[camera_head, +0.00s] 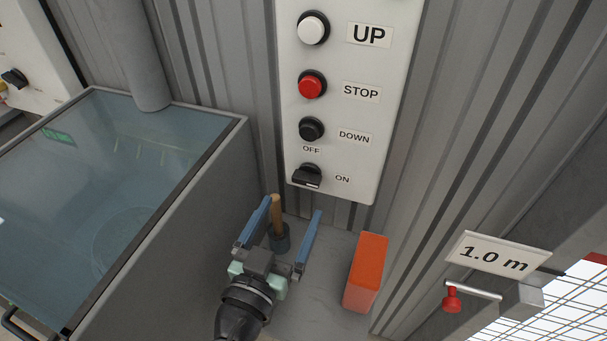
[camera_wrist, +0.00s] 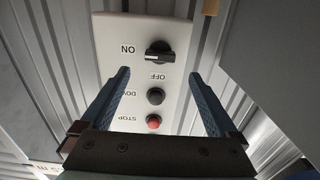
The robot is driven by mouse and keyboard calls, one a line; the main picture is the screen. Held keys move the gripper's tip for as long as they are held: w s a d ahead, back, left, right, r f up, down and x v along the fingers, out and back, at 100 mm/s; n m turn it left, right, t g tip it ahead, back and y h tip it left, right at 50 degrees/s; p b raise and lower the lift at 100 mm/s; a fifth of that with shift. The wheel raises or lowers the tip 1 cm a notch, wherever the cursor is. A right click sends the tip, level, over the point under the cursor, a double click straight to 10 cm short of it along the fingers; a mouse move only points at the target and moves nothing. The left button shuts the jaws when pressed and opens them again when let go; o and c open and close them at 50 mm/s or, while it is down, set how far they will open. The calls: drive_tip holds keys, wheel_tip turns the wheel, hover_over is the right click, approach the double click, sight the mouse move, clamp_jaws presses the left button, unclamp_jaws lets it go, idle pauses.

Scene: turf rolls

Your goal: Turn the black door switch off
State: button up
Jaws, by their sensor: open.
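The black door switch (camera_head: 307,176) is a rotary knob at the bottom of the white control panel (camera_head: 386,62), with OFF printed above it and ON to its right. Its pale pointer mark points right, toward ON. It also shows in the wrist view (camera_wrist: 159,52), where the panel appears upside down. My gripper (camera_head: 292,213) is open and empty, just below the panel in the head view. In the wrist view my gripper (camera_wrist: 162,88) has its two blue fingers spread apart, with the switch beyond and between them. The fingers do not visibly touch the switch.
Above the switch are a black DOWN button (camera_head: 311,130), a red STOP button (camera_head: 311,85) and a white UP button (camera_head: 313,28). A water tank (camera_head: 185,200) stands left. An orange block (camera_head: 366,272) and a 1.0 m sign (camera_head: 494,257) are right. A wooden handle (camera_head: 277,215) stands behind my gripper.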

sight(304, 183)
drive_tip(key=p+x, duration=0.1)
drive_tip(key=x, duration=0.6)
drive_tip(key=shift+w+d+p, duration=0.15)
drive_tip(key=shift+w+p, duration=0.2)
drive_tip(key=shift+p, duration=0.05)
drive_tip(key=c, duration=1.4)
